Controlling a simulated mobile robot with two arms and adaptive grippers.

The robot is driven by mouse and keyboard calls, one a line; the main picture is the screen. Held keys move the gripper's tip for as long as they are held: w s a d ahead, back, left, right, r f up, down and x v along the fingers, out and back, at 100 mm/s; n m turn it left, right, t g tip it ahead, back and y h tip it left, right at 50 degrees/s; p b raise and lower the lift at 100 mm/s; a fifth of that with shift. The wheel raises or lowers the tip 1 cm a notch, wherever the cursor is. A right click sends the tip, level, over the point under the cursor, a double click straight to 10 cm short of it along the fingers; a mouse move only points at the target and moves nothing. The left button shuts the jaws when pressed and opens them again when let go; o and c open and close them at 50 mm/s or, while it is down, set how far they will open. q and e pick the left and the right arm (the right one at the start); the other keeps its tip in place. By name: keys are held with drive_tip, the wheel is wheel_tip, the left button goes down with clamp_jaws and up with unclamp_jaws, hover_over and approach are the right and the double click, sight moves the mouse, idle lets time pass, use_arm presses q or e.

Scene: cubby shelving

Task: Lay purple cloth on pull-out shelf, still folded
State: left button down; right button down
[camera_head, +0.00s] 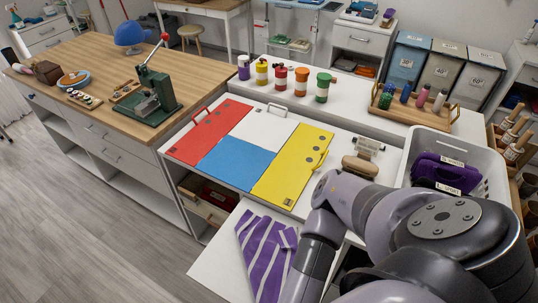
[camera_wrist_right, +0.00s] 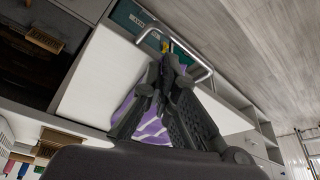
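The purple cloth (camera_head: 262,252) with pale stripes lies on the white pull-out shelf (camera_head: 212,262), near its front edge. Its right part is hidden behind my right arm. In the right wrist view the purple cloth (camera_wrist_right: 152,131) shows under and between the fingers of my right gripper (camera_wrist_right: 170,68), over the white shelf (camera_wrist_right: 102,75). The fingers come close together at the tips, at the cloth near the shelf's handle edge. I cannot tell whether they pinch it. My right gripper is out of the head view. My left gripper is in neither view.
A counter above holds a red, white, blue and yellow board (camera_head: 235,162), several jars (camera_head: 281,75) and a brush (camera_head: 360,166). A white bin (camera_head: 412,150) with a purple item stands at right. A metal handle (camera_wrist_right: 197,55) sits at the shelf's edge. Floor at left is clear.

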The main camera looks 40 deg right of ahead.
drive_tip(key=c, duration=2.3)
unclamp_jaws()
drive_tip(key=o, duration=0.9)
drive_tip(key=p+v, duration=0.8)
drive_tip(key=v, duration=0.3)
drive_tip(key=shift+s+f, duration=0.15)
drive_tip(key=shift+s, duration=0.25)
drive_tip(key=shift+w, duration=0.1)
